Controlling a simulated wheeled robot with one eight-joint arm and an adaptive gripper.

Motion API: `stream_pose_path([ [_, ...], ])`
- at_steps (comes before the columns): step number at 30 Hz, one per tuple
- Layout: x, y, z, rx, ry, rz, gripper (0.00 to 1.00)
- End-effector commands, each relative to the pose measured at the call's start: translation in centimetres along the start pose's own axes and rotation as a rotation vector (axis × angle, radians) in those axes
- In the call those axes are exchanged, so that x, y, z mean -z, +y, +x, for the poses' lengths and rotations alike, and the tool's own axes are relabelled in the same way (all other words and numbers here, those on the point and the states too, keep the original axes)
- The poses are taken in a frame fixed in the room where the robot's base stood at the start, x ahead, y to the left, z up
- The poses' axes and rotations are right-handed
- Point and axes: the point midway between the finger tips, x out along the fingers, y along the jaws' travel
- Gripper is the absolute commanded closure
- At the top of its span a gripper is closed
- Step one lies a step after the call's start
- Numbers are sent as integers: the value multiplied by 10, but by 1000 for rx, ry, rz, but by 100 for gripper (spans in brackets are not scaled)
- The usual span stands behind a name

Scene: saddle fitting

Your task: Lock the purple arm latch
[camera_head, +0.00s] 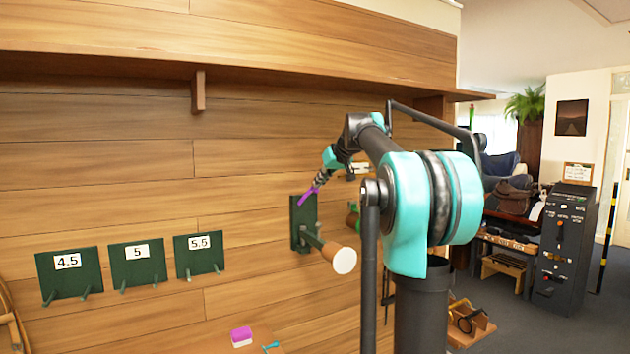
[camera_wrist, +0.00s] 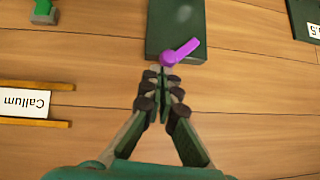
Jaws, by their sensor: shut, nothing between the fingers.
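The purple arm latch (camera_head: 308,196) is a small lever on a dark green wall plate (camera_head: 303,214). In the wrist view the latch (camera_wrist: 181,51) slants from its round end near my fingertips up to the right across the plate (camera_wrist: 178,17). My gripper (camera_head: 318,181) is shut and empty. In the wrist view its fingertips (camera_wrist: 162,76) lie together just below the latch's round end; whether they touch it I cannot tell. A wooden peg with a pale round end (camera_head: 344,260) sticks out below the latch in the head view.
Three green number plates, 4.5 (camera_head: 68,273), 5 (camera_head: 137,265) and 5.5 (camera_head: 199,255), hang to the left. A shelf (camera_head: 230,72) runs above. In the wrist view a "Callum" sign (camera_wrist: 24,102) is at the left. A purple and white block (camera_head: 242,336) sits low in front.

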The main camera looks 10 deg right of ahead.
Motion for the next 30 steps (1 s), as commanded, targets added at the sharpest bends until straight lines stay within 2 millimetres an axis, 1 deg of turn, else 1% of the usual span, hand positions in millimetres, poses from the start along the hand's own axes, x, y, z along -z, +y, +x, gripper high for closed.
stream_pose_path([
  [1, -2, 7, 2, 28, 1, 37, 100],
  [6, -9, 20, 8, 136, 0, 156, 100],
  [17, -26, 38, 23, 340, 1, 380, 100],
  [20, -28, 38, 25, 378, 0, 421, 100],
  [30, -28, 35, 25, 372, -1, 415, 100],
])
